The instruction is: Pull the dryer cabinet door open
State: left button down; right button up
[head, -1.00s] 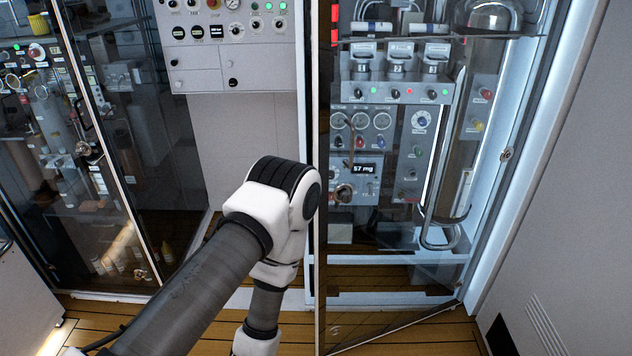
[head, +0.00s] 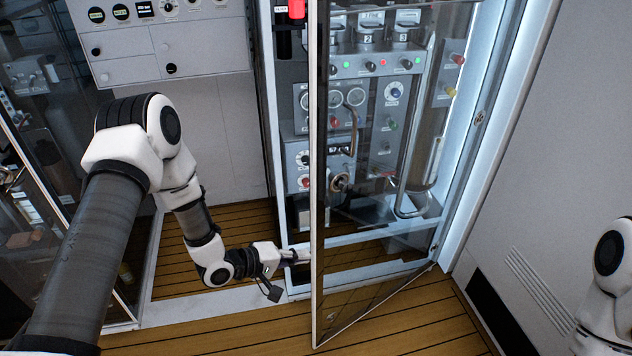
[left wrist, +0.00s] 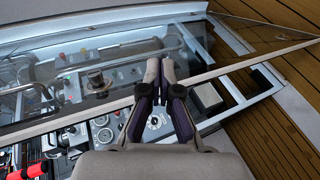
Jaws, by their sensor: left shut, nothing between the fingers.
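The dryer cabinet (head: 459,150) stands right of centre in the head view, lit inside. Its glass door (head: 370,290) is ajar, hinged on the right, with its free edge swung out toward me and a gap at the left post. A curved bronze handle (head: 353,130) shows on the door. My left gripper (head: 300,254) is shut and empty, low in that gap by the door's free edge. In the left wrist view its fingers (left wrist: 160,68) overlap the door edge (left wrist: 240,70); I cannot tell whether they touch it. My right arm shows at the right edge; its gripper is out of view.
A control panel (head: 160,60) is on the wall left of the cabinet. Another glass-fronted cabinet (head: 50,240) stands at far left. A grey wall (head: 550,170) is close on the right. The wooden floor (head: 400,325) before the door is clear.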

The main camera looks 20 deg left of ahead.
pick_arm(q)
jog(key=w+a+r+t+h, duration=0.2)
jog(key=w+a+r, duration=0.2)
jog(key=r, duration=0.3)
jog(key=t+h, duration=0.1)
jog(key=h, duration=0.1)
send_near(315, 178)
notch_tip(315, 178, up, 3)
jog(key=s, duration=0.1)
jog(key=w+d+p, duration=0.1)
jog(key=d, duration=0.1)
jog(key=w+d+p, duration=0.1)
jog(key=d, duration=0.2)
jog(key=w+d+p, duration=0.2)
jog(key=d, duration=0.1)
jog(key=shift+d+r, duration=0.1)
jog(key=shift+r, duration=0.2)
jog(key=shift+s+d, duration=0.15)
jog(key=shift+d, duration=0.15)
jog(key=shift+a, duration=0.1)
